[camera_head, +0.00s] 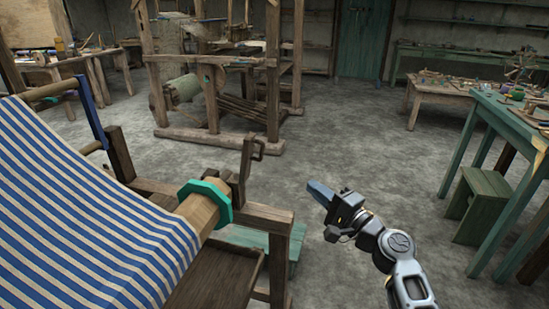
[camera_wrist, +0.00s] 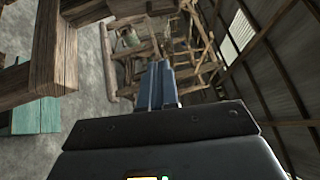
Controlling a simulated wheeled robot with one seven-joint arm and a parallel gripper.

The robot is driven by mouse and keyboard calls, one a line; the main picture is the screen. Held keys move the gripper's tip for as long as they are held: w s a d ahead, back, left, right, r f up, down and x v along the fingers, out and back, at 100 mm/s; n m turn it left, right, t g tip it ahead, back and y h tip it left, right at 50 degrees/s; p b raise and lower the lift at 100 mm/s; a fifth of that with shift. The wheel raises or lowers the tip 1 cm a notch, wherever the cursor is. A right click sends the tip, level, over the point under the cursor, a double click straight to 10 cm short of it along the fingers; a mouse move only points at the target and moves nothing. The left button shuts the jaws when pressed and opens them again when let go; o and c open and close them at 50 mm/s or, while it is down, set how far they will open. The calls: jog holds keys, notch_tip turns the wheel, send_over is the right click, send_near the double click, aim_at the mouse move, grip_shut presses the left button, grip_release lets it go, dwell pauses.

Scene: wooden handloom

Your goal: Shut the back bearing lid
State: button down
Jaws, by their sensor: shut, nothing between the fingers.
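The wooden loom beam (camera_head: 200,213) carries blue-and-white striped cloth (camera_head: 85,210) and has a teal eight-sided flange (camera_head: 219,196) near its right end. Just beyond the flange, a dark wooden piece with a small loop (camera_head: 246,158) stands upright on the loom frame; it looks like the bearing lid, raised open. My gripper (camera_head: 320,191) is to the right of the lid, apart from it, over open floor. Its blue-grey fingers are together and empty. They also show in the wrist view (camera_wrist: 157,84). I cannot make out the lid in the wrist view.
The loom's side rail and post (camera_head: 268,215) stand between the beam and my gripper. A low teal bench (camera_head: 258,240) is behind that post. A second loom (camera_head: 215,75) stands farther back. A green table (camera_head: 510,115) and stool (camera_head: 480,200) are at right. Floor around my gripper is clear.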

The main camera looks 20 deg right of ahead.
jog(key=s+a+r+p+x, duration=0.1)
jog(key=a+x, duration=0.1)
jog(key=x, duration=1.1)
jog(key=shift+w+r, duration=0.15)
jog(key=shift+w, duration=0.25)
jog(key=shift+a, duration=0.15)
jog(key=shift+w+r+p, duration=0.1)
jog(key=shift+p, duration=0.25)
